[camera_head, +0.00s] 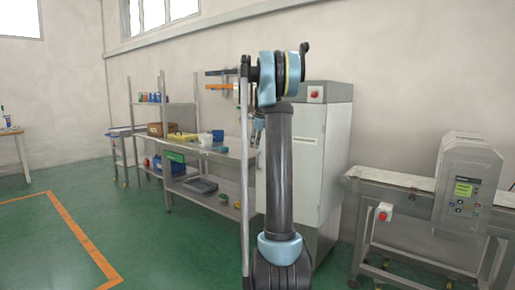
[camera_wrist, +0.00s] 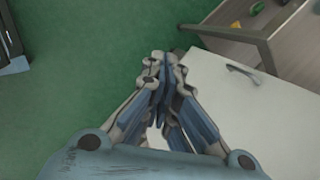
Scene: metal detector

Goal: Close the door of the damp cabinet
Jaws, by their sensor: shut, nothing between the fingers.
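The damp cabinet (camera_head: 337,150) is a tall pale grey cabinet behind my arm in the head view. My arm hides much of its front. A thin upright strip (camera_head: 245,190) left of my arm may be its door seen edge-on; I cannot tell for sure. In the wrist view a white panel with a metal handle (camera_wrist: 243,73), probably the door (camera_wrist: 255,125), fills the right side. My gripper (camera_wrist: 158,57) is shut and empty, over the panel's left edge in the picture. I cannot tell whether it touches the panel. My arm largely hides the gripper in the head view.
A metal workbench (camera_head: 225,152) with bins and tools stands left of the cabinet; a metal bench frame (camera_wrist: 232,36) shows above the panel in the wrist view. A metal detector conveyor (camera_head: 395,184) stands at the right. Green floor (camera_head: 150,235) is open at the left.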

